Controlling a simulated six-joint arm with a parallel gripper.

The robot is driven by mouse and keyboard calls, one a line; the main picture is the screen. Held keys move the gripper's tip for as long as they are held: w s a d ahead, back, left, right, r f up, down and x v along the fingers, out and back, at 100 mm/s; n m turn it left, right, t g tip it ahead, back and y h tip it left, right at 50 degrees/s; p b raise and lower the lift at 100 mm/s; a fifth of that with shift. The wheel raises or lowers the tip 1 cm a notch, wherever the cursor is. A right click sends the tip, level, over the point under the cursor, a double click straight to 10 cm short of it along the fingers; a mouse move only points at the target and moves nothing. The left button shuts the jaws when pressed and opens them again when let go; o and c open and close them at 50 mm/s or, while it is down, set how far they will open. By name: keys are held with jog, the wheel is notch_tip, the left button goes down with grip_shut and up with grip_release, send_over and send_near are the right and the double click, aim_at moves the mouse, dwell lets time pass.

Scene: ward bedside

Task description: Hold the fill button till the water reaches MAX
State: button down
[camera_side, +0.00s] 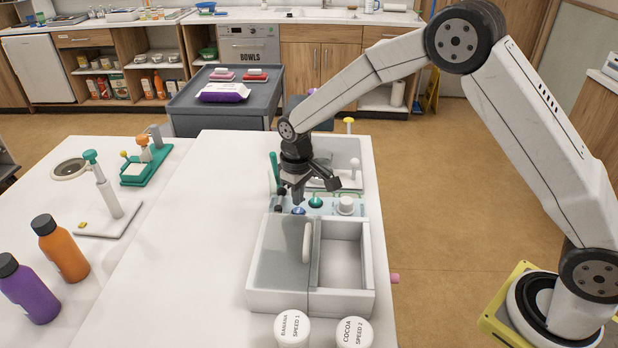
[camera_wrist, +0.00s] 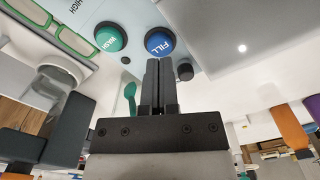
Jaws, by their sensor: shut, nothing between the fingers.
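The blue FILL button (camera_wrist: 160,41) sits on a pale blue panel (camera_wrist: 205,25), beside the green WASH button (camera_wrist: 111,37). In the side view, the blue button (camera_side: 298,211) is at the panel's front left and the green one (camera_side: 315,202) is right of it. My gripper (camera_wrist: 158,62) is shut and empty, pointing down at the blue button. Its fingertips (camera_side: 297,200) overlap the button's edge in the wrist view. I cannot tell whether they touch it. No water level or MAX mark can be made out.
A white bin with a grey sliding lid (camera_side: 282,252) stands in front of the panel. A white knob (camera_side: 346,204) is right of the buttons. A white basin (camera_side: 350,150) lies behind.

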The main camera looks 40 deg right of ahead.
jog(key=shift+f, duration=1.35)
dwell(6.7)
